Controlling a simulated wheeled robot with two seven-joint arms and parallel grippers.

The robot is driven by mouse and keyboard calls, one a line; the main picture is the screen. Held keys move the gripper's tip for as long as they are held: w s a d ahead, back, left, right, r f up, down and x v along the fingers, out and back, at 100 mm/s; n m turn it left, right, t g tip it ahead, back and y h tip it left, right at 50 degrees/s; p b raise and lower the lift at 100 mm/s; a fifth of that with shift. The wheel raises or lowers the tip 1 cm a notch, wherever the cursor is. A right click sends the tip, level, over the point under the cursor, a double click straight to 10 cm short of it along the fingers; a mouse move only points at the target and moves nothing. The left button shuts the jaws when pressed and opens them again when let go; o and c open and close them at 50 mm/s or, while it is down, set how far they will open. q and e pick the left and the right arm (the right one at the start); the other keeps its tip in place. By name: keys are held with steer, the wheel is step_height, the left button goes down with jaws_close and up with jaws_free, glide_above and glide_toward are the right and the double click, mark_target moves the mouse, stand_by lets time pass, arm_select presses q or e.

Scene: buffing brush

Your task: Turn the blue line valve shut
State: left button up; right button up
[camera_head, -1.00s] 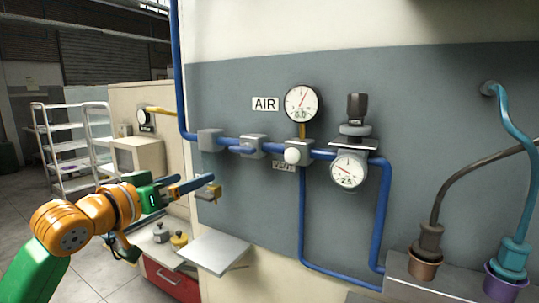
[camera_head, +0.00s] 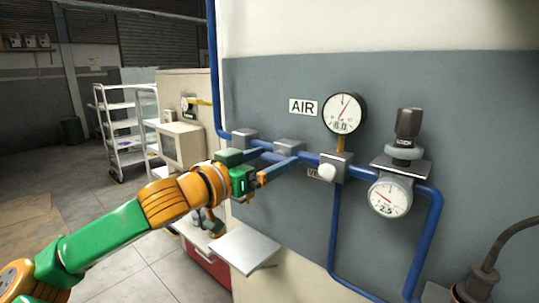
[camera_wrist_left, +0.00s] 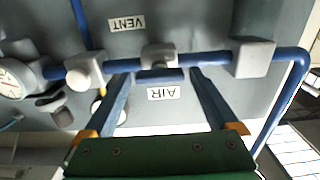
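The blue line valve has a grey body (camera_head: 289,148) on the blue pipe, left of the round gauge; its body also shows in the left wrist view (camera_wrist_left: 158,55). A short blue handle (camera_wrist_left: 160,76) lies in front of the body, along the pipe. My left gripper (camera_head: 281,156) reaches in from the left. In the left wrist view its two blue fingers (camera_wrist_left: 160,75) are apart, one toward each end of the handle. I cannot tell whether they touch it. In the head view the gripper hides most of the handle. My right gripper is not in view.
A white vent knob (camera_head: 327,172) sits on a block just right of the valve. A round gauge (camera_head: 345,113) and a black-topped regulator (camera_head: 408,130) are further right. A grey pipe block (camera_head: 244,138) is to the left. A metal shelf (camera_head: 245,247) juts out below.

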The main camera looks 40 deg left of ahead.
arm_select(q)
steer(key=shift+s, duration=0.1)
steer(key=c, duration=1.1)
steer(key=shift+o, duration=0.2)
steer(key=shift+r+m, duration=0.1)
steer(key=shift+m, duration=0.3)
steer(key=m, duration=0.2)
steer(key=shift+m, duration=0.4)
steer(key=m, duration=0.6)
steer(key=shift+d+m+b, duration=0.1)
steer(key=shift+m+b, duration=0.2)
steer(key=shift+b, duration=0.05)
steer(key=m, duration=0.7)
steer(key=shift+m, duration=0.3)
steer(key=shift+f+m+p, duration=0.2)
steer(key=shift+m+p, duration=0.1)
